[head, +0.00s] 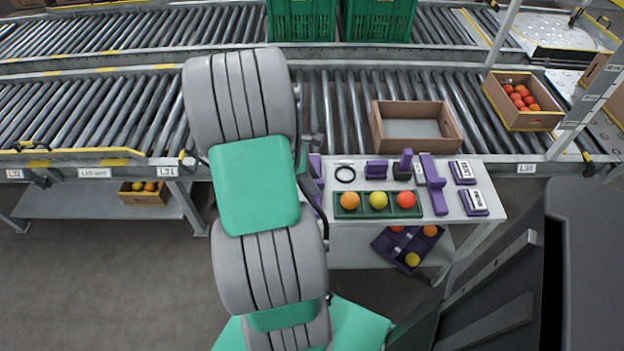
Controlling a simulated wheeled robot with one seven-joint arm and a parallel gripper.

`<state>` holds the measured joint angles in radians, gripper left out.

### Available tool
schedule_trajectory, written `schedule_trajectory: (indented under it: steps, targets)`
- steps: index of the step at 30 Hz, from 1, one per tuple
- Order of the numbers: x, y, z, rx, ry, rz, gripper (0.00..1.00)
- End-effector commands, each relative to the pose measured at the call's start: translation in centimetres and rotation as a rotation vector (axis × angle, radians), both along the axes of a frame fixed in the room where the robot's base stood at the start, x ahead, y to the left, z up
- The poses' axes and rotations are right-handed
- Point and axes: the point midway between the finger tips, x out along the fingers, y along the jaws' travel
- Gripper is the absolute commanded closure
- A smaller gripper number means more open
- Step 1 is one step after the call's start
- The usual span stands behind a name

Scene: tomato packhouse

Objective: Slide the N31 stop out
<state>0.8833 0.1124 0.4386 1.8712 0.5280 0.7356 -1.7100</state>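No label reading N31 can be made out. The nearest match is an L31 label (167,172) on the near conveyor rail. A small black looped handle (187,160) stands at the rail just right of that label, beside my arm. I cannot tell whether it belongs to the N31 stop. My grey and green arm reaches up over the near conveyor and hides part of the rail and rollers. My gripper is hidden behind the arm, so its fingers and anything in them cannot be seen.
An open, empty-looking cardboard box (378,139) and a box of tomatoes (492,88) sit on the near conveyor. A side table (487,216) holds a green tray (342,213) with three fruits and purple items. Green crates (303,22) stand on the far conveyor. Left rollers are clear.

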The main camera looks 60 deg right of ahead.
Motion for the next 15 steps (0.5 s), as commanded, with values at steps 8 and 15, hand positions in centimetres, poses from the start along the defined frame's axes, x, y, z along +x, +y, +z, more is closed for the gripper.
schedule_trajectory:
  steps: [8, 15]
  targets:
    - [0.00, 0.00, 0.02, 0.000, 0.000, -0.001, 0.88]
    - [-0.01, 0.01, 0.02, 0.000, 0.000, -0.001, 1.00]
